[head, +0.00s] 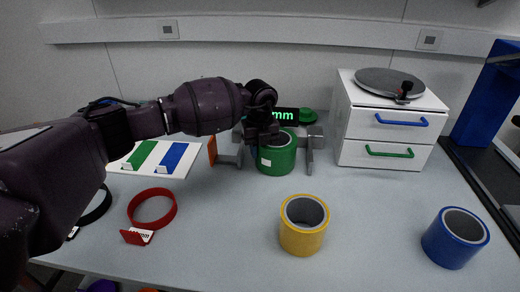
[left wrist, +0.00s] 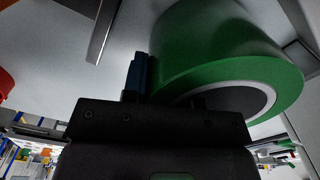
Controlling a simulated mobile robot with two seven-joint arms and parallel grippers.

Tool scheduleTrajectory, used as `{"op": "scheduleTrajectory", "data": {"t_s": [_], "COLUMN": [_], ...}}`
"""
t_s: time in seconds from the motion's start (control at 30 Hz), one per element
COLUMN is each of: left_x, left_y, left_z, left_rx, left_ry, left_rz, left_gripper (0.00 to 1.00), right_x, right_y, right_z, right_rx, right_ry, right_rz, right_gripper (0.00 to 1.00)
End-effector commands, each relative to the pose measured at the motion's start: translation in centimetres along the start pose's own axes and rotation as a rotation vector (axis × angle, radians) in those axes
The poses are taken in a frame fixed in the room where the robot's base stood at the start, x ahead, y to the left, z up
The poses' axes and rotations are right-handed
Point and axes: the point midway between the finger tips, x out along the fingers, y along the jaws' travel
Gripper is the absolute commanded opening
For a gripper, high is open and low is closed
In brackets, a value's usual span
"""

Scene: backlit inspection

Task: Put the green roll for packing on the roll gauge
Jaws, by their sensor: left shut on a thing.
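The green roll (head: 277,158) is at the back middle of the table, between the grey uprights of the roll gauge (head: 314,138). My left gripper (head: 268,136) is shut on the roll at its upper left side. In the left wrist view the green roll (left wrist: 215,50) fills the upper right, close against the gripper (left wrist: 160,85). The gauge's dark display with green "mm" text (head: 284,115) is behind the roll and partly covered by my gripper. I cannot tell whether the roll rests on the gauge or is held above it. My right gripper is out of view.
A yellow roll (head: 302,240) and a blue roll (head: 455,240) stand in front. A red ring (head: 152,222) lies front left, below a board with green and blue stripes (head: 130,168). A white drawer unit (head: 352,150) stands right of the gauge. The table between is clear.

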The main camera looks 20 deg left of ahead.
Motion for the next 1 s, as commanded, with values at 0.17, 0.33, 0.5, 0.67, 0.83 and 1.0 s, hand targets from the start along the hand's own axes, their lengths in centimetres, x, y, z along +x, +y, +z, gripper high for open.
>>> {"op": "scheduleTrajectory", "data": {"t_s": [0.17,0.33,0.5,0.67,0.83,1.0], "left_x": [0.1,0.3,0.3,0.1,-1.9,-5.2], "left_y": [-0.1,0.0,0.0,0.0,0.0,0.0], "left_z": [0.0,0.0,0.0,0.0,0.1,0.1], "left_rx": [0.0,0.0,0.0,0.0,-0.001,-0.001], "left_ry": [-0.002,0.0,0.0,0.0,-0.004,-0.005], "left_rz": [-0.003,0.0,0.001,0.0,-0.002,-0.003], "left_gripper": [0.0,0.51,0.52,0.52,0.52,0.52], "right_x": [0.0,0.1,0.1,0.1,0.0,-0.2], "right_y": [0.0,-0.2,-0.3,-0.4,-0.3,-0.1], "right_z": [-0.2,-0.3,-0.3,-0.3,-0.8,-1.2], "right_rx": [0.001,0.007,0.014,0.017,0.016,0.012], "right_ry": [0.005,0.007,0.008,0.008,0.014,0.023], "right_rz": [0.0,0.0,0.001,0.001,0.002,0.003], "right_gripper": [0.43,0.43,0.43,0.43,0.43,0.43]}}
